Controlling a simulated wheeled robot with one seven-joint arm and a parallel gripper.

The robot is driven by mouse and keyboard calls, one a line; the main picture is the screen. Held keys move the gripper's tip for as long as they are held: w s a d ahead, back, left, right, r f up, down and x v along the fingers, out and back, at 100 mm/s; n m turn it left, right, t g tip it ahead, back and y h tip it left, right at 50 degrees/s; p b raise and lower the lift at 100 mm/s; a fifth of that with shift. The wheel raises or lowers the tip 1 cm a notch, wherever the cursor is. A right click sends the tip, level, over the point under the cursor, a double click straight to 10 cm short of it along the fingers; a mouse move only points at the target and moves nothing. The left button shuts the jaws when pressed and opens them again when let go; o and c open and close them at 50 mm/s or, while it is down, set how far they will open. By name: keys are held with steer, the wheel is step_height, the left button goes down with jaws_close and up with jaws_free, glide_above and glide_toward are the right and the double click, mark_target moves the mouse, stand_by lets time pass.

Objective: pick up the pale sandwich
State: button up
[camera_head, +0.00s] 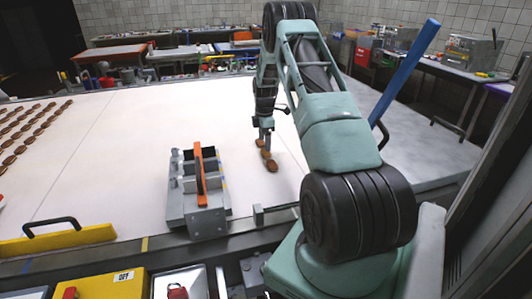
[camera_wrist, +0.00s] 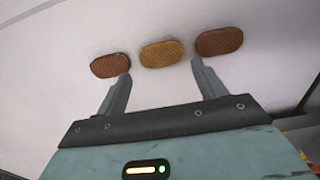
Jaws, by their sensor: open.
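Three oval sandwiches lie in a row on the white surface in the wrist view. The middle one is the pale sandwich (camera_wrist: 162,53), golden tan, between a darker brown sandwich on the left (camera_wrist: 110,66) and another on the right (camera_wrist: 219,41). My gripper (camera_wrist: 162,70) is open and empty, its two fingertips spread on either side of the pale sandwich and a little short of it. Height above the surface is hard to tell. In the head view my gripper (camera_head: 265,138) points down by the small row, which its fingers partly hide; the nearest brown sandwich (camera_head: 271,166) shows clearly.
A grey compartment rack with an orange handle (camera_head: 199,170) stands left of my arm. Rows of brown sandwiches (camera_head: 30,130) lie at the far left. A yellow bar with a black handle (camera_head: 60,241) lies at the front left edge. The white surface between is clear.

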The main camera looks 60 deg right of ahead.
mark_target(266, 154)
steer(key=shift+s+d+f+p, duration=0.15)
steer(key=shift+f+p, duration=0.3)
steer(key=shift+f, duration=0.65)
steer(key=shift+s+a+f+p, duration=0.1)
steer(key=shift+f+p, duration=0.35)
steer(key=shift+f, duration=0.65)
steer(key=c, duration=0.7)
